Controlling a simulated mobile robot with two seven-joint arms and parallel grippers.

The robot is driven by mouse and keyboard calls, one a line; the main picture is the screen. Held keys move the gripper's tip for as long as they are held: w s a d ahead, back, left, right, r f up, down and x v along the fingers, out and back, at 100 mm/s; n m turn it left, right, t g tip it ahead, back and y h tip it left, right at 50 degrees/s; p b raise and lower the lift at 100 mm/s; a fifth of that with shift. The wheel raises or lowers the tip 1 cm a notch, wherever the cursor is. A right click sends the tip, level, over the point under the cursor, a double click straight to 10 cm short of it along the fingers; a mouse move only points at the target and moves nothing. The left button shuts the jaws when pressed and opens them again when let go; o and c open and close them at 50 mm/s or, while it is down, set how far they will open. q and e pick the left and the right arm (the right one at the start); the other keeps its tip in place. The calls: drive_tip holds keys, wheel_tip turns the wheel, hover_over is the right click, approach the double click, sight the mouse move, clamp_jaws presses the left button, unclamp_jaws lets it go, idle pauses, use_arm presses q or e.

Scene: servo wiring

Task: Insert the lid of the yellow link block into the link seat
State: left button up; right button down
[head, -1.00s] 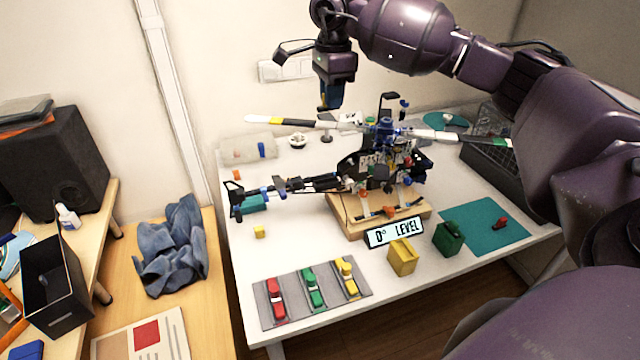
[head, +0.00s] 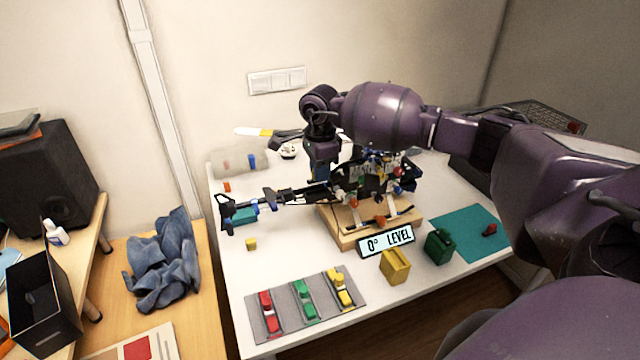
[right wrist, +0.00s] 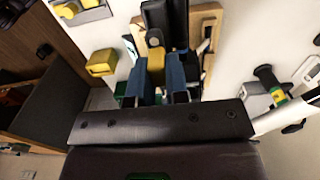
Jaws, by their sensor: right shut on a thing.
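My right gripper (right wrist: 156,72) is shut on a yellow piece (right wrist: 155,62) between its blue fingers in the right wrist view. In the head view this gripper (head: 321,168) points down at the model helicopter (head: 372,180), beside its body; its fingertips are mostly hidden there. I cannot tell whether the yellow piece touches the helicopter, and the link seat is not clearly visible. A yellow block (head: 396,268) stands at the table's front, also in the right wrist view (right wrist: 100,62). My left gripper is not in view.
The helicopter stands on a wooden base (head: 348,238) behind a "0° LEVEL" display (head: 388,241). A grey tray (head: 285,315) holds red, green and yellow parts. A green block (head: 439,246) and a teal mat (head: 470,240) lie right.

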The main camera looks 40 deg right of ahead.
sight(321, 197)
wheel_tip(321, 197, down, 4)
drive_tip(key=shift+f, duration=0.1)
idle(0.4)
drive_tip(key=shift+s+a+f+b, duration=0.1)
drive_tip(key=shift+s+f+b, duration=0.05)
drive_tip(key=shift+f+b, duration=0.15)
drive_tip(key=shift+s+f+b, duration=0.15)
drive_tip(key=shift+f, duration=0.25)
drive_tip(key=c, duration=1.1)
unclamp_jaws()
drive_tip(key=shift+s+f, duration=0.1)
drive_tip(key=shift+s, duration=0.05)
drive_tip(key=r, duration=0.9)
drive_tip(key=w+r, duration=0.1)
drive_tip(key=r, duration=0.3)
drive_tip(key=shift+r+p, duration=0.3)
drive_tip(key=shift+r, duration=0.05)
drive_tip(key=shift+s, duration=0.1)
